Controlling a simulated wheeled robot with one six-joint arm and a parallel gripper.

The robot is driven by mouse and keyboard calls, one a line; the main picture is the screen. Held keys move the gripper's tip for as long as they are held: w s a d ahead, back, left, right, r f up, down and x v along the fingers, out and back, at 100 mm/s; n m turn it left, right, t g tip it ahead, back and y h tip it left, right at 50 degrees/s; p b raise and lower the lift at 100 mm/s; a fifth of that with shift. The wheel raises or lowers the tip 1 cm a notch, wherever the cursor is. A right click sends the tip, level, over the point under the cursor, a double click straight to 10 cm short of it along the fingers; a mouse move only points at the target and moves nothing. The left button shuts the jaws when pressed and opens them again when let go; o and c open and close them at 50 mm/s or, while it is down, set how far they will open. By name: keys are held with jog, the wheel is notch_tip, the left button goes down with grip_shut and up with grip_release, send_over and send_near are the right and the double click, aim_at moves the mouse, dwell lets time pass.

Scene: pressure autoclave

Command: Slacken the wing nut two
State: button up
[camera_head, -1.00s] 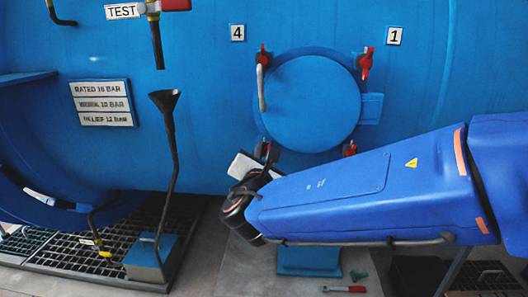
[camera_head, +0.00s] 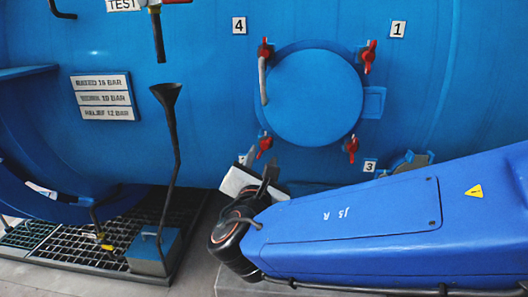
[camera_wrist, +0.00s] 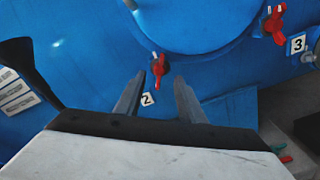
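The red wing nut two (camera_wrist: 158,67) shows in the wrist view just above the white "2" label (camera_wrist: 148,99), at the lower left of the round blue hatch (camera_head: 312,95). In the head view the same wing nut (camera_head: 264,146) sits above my gripper (camera_head: 262,172), with its label mostly hidden. In the wrist view my gripper (camera_wrist: 157,92) is open and empty, its two dark fingers apart. The wing nut lies between and beyond the fingertips, apart from them.
Other red wing nuts stand around the hatch: four (camera_head: 265,48), one (camera_head: 369,55) and three (camera_head: 351,148). A grey handle (camera_head: 263,80) hangs at the hatch's left. A black funnel on a pipe (camera_head: 168,130) rises to the left of my gripper.

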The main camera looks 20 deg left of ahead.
jog(key=v, duration=0.9)
jog(key=shift+s, duration=0.15)
jog(key=shift+d, duration=0.1)
jog(key=w+d+f+m+g+h, duration=0.2)
jog(key=w+d+f+m+h, duration=0.15)
jog(key=d, duration=0.65)
jog(key=w+d+f+m+g+h, duration=0.25)
jog(key=d+m, duration=0.25)
jog(key=d, duration=0.5)
jog(key=w+d+f+m+g+h, duration=0.2)
jog(key=w+d+m+h, duration=0.15)
jog(key=d, duration=0.65)
jog(key=s+d+f+m+g+y, duration=0.2)
jog(key=s+d+f+m+g, duration=0.1)
jog(key=s+d+m, duration=0.4)
jog(key=s+d+f+m+g+y, duration=0.3)
jog(key=s+d+f+m, duration=0.2)
jog(key=m, duration=0.8)
jog(key=s+d, duration=0.3)
jog(key=d, duration=0.1)
jog(key=shift+s+d+m, duration=0.15)
jog(key=shift+m, duration=0.15)
